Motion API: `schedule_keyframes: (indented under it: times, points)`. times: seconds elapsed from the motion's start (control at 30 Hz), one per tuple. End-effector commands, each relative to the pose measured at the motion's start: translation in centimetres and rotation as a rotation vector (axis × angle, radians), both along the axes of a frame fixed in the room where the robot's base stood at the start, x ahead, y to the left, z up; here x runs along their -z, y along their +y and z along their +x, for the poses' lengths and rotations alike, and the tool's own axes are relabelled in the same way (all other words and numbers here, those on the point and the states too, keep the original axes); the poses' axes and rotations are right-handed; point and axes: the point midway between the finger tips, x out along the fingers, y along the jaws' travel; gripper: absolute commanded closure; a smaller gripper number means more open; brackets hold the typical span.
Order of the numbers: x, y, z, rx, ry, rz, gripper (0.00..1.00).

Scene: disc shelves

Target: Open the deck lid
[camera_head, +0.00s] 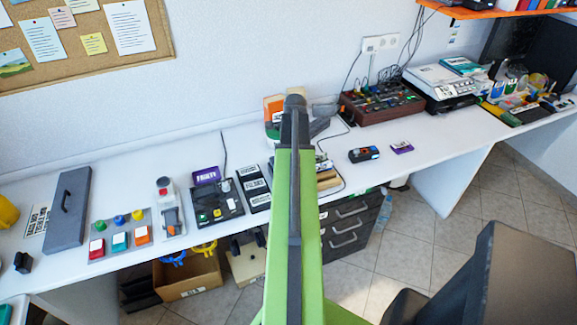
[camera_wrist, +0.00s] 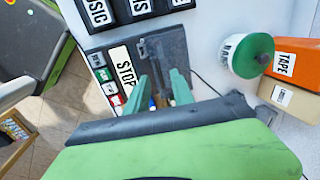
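A dark grey deck (camera_wrist: 174,47) lies under my gripper in the wrist view. It has a large white STOP key (camera_wrist: 124,69) and a row of small keys (camera_wrist: 109,88) along its left edge. I cannot clearly tell its lid from its body, or whether the lid is shut. My gripper (camera_wrist: 161,78) is open, its two green fingers apart over the deck near the STOP key. I cannot tell whether they touch it. A small brownish thing shows between the fingers. In the head view my arm hides the gripper and most of the deck.
Black labelled boxes (camera_wrist: 92,12) stand beside the deck. A green-topped round container (camera_wrist: 250,57) and an orange TAPE box (camera_wrist: 297,58) are on the right in the wrist view. In the head view, a red-brown mixer (camera_head: 382,104) stands further right; the desk before it is mostly clear.

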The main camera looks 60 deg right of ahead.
Motion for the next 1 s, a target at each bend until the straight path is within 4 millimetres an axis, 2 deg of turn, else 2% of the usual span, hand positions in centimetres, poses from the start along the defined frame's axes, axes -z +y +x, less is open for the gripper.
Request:
schedule_keyframes:
  times: [0.03,0.07,0.37,0.6,1.0]
  points:
    - [1.31,-0.11,0.14,0.000,0.000,0.000,0.71]
    - [1.48,-0.13,0.19,0.000,0.000,0.000,0.71]
    - [1.37,-0.13,0.29,-0.001,0.000,0.000,0.71]
    - [1.37,-0.11,0.32,-0.002,0.000,0.000,1.00]
    - [1.38,-0.09,0.36,-0.003,0.000,0.000,1.00]
